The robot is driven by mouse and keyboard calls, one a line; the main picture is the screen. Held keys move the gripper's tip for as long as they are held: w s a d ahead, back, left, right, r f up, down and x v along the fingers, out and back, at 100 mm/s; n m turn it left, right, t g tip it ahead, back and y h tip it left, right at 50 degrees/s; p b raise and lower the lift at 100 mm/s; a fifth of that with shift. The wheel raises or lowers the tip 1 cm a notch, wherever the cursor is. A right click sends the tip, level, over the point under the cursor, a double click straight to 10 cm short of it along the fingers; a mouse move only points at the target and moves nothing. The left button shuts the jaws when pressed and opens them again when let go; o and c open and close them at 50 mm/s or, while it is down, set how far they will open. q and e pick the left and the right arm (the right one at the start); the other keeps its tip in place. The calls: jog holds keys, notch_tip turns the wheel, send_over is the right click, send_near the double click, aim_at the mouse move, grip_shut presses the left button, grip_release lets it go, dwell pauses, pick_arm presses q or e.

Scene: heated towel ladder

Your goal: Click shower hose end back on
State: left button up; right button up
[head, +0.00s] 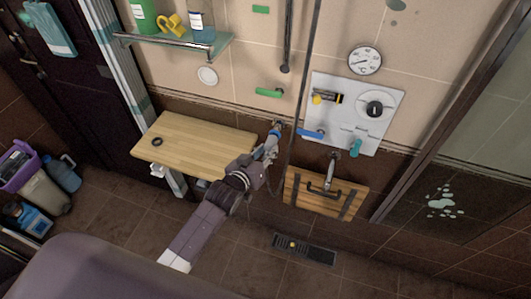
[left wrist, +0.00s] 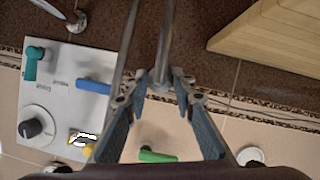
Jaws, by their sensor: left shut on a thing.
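My left gripper (head: 273,139) reaches up to the tiled wall, between the wooden bench and the hanging grey shower hose (head: 299,95). In the left wrist view its two blue-grey fingers (left wrist: 157,88) close on a grey hose end (left wrist: 160,78). A grey length of hose runs from between the fingertips toward the top of that view, and another length passes beside the left finger. The fingers hide part of the hose end in the head view. I cannot tell whether the end touches a wall fitting. My right gripper is in neither view.
A white panel (head: 383,98) with a black knob, a blue lever (head: 311,133) and a turquoise lever is to the right. The wooden bench (head: 193,141) is to the left. A wooden rack (head: 325,193) and a floor drain (head: 304,249) lie below. A glass shelf (head: 176,47) holds bottles.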

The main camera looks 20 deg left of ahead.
pick_arm(q)
jog(key=shift+w, duration=0.65)
jog(key=o, duration=1.1)
jog(key=shift+w, duration=0.15)
jog(key=shift+o, duration=0.2)
jog(key=v, duration=1.2)
jog(key=shift+f, duration=0.15)
